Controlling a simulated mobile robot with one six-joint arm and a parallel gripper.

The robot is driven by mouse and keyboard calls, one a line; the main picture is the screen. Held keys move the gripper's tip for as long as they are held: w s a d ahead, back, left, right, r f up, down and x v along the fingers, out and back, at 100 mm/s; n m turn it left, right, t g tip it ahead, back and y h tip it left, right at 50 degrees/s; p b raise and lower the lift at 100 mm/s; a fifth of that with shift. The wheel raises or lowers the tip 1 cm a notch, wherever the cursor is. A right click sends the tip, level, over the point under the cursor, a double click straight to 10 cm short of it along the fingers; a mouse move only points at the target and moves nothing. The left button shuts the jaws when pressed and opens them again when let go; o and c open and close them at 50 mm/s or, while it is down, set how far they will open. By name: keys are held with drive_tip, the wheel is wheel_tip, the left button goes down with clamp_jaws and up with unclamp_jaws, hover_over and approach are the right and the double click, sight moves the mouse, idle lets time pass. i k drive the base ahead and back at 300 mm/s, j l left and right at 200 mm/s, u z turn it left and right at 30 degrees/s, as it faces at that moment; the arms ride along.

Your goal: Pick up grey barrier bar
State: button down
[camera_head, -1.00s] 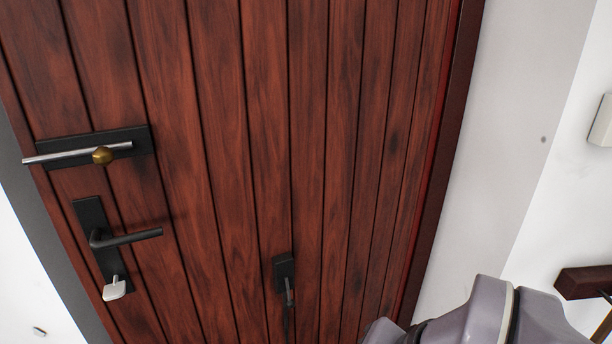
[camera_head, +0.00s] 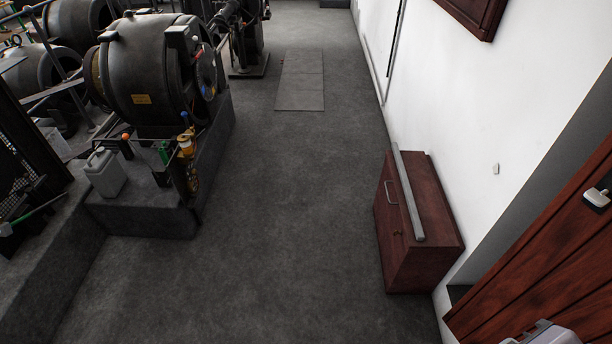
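A long, straight grey bar (camera_head: 407,192) lies along the top of a low dark red wooden cabinet (camera_head: 437,205) by the right wall. One end is near the cabinet's front corner, and the other reaches the far end of the top or slightly past it. Nothing covers the bar. My gripper is not in view. Only a small grey part of my own arm shows at the bottom right edge.
Open grey floor (camera_head: 270,230) lies in front of the cabinet. Large dark dynamos (camera_head: 160,75) on a raised plinth stand at the left, with a grey jug (camera_head: 105,173) at its edge. A wooden door (camera_head: 545,270) is at the lower right.

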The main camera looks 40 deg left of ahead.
sight(417, 226)
drive_tip(key=u, duration=0.7)
drive_tip(key=i+j+z, duration=0.1)
drive_tip(key=j, duration=0.25)
drive_tip(key=i+j+z, duration=0.1)
drive_tip(key=j, duration=0.3)
drive_tip(key=i+j+z, duration=0.1)
drive_tip(key=j, duration=0.3)
drive_tip(key=i+j, duration=0.1)
drive_tip(key=j, duration=0.3)
drive_tip(key=i+j+z, duration=0.35)
drive_tip(key=i+j, duration=0.15)
drive_tip(key=i, duration=0.25)
drive_tip(key=i+j+z, duration=0.3)
drive_tip(key=i+j, duration=0.4)
drive_tip(key=i+j+z, duration=0.35)
drive_tip(key=i+j, duration=0.3)
drive_tip(key=j, duration=0.15)
